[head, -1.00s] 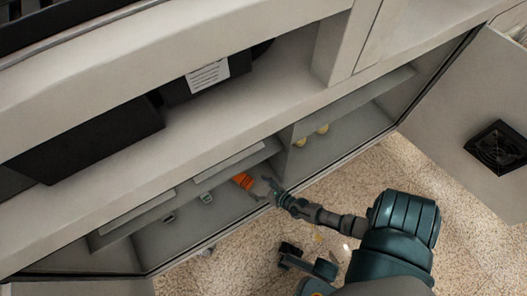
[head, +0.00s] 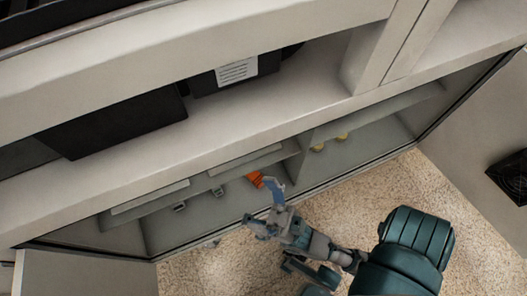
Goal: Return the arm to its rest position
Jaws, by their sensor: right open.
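My right gripper (head: 264,208) is in the lower middle of the head view, at the end of my dark teal arm, which comes in from the lower right. Its fingers are spread and nothing is between them. It is in front of the open lower compartment (head: 205,224), near its front edge. An orange object (head: 256,179) sits inside the compartment just behind the fingertips, partly hidden by the shelf and a finger. I cannot tell whether a finger touches it. My left gripper is not in view.
Two yellow round objects (head: 342,137) sit in the right compartment. Small grey items (head: 180,208) stand left of the orange object. An open door with a black fan (head: 509,176) is at the right, another door (head: 85,275) at lower left. The speckled floor (head: 320,207) between them looks clear.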

